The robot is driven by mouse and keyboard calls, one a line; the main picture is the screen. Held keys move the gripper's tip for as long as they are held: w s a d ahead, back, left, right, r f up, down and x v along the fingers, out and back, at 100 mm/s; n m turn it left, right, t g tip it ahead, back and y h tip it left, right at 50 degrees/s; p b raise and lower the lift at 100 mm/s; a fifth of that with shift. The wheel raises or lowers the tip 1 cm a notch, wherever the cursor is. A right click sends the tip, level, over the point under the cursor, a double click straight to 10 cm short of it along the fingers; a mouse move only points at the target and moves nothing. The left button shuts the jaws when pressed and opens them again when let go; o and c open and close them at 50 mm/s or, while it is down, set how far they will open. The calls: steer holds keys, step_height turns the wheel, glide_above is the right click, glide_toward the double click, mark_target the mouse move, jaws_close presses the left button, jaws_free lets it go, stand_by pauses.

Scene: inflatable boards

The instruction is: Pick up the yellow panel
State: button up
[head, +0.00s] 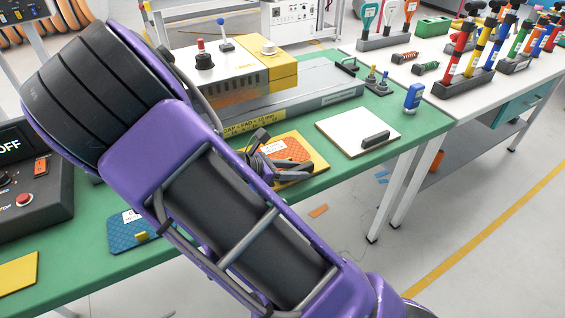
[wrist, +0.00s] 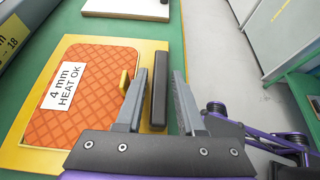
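The yellow panel (head: 318,163) lies flat on the green bench, partly hidden by my arm and gripper. In the wrist view the yellow panel (wrist: 30,158) carries an orange quilted pad (wrist: 95,70) labelled "4 mm HEAT OK", with a small yellow tab. A black bar handle (wrist: 159,90) stands along its right side. My gripper (wrist: 159,74) is open, with one finger on each side of this handle and visible gaps to both. The head view shows my gripper (head: 262,146) low over the panel.
A white panel (head: 350,124) with a black handle lies to the right. A long grey-and-yellow machine (head: 300,92) stands behind. The bench's front edge is close to the panel.

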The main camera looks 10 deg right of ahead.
steer(key=shift+d+f, duration=0.1)
steer(key=shift+d, duration=0.1)
jaws_close()
steer(key=shift+w, duration=0.1)
stand_by(1.2)
